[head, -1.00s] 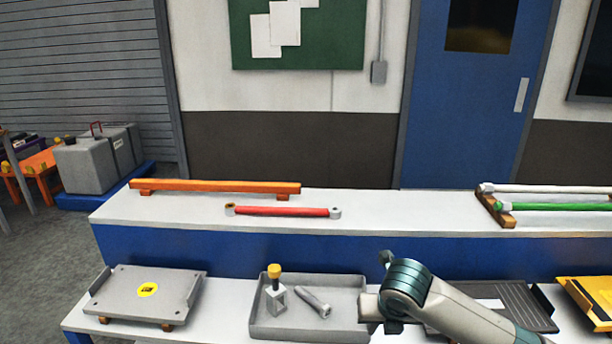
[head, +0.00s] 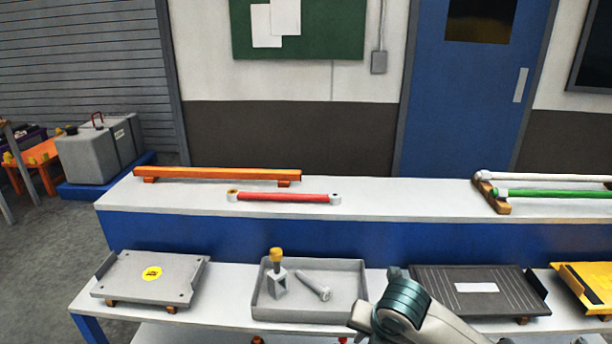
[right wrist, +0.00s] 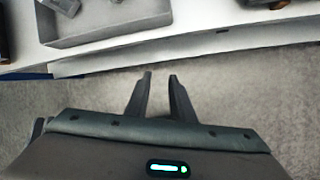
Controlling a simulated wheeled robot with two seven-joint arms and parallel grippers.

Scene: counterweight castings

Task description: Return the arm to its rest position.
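My right arm (head: 405,312) comes in at the bottom of the head view, in front of the lower bench; its gripper is out of sight there. In the right wrist view my right gripper (right wrist: 160,82) has its two fingers a little apart, with nothing between them. The fingers are over the grey floor, short of the bench's front edge. My left arm and left gripper are not in view.
The lower bench (head: 222,310) bears a grey tray (head: 348,307) with a yellow-topped tool (head: 277,270) and a bolt (head: 315,286), a grey plate (head: 130,278) and a dark ribbed plate (head: 440,285). A red rod (head: 285,197) lies on the upper shelf (head: 400,205).

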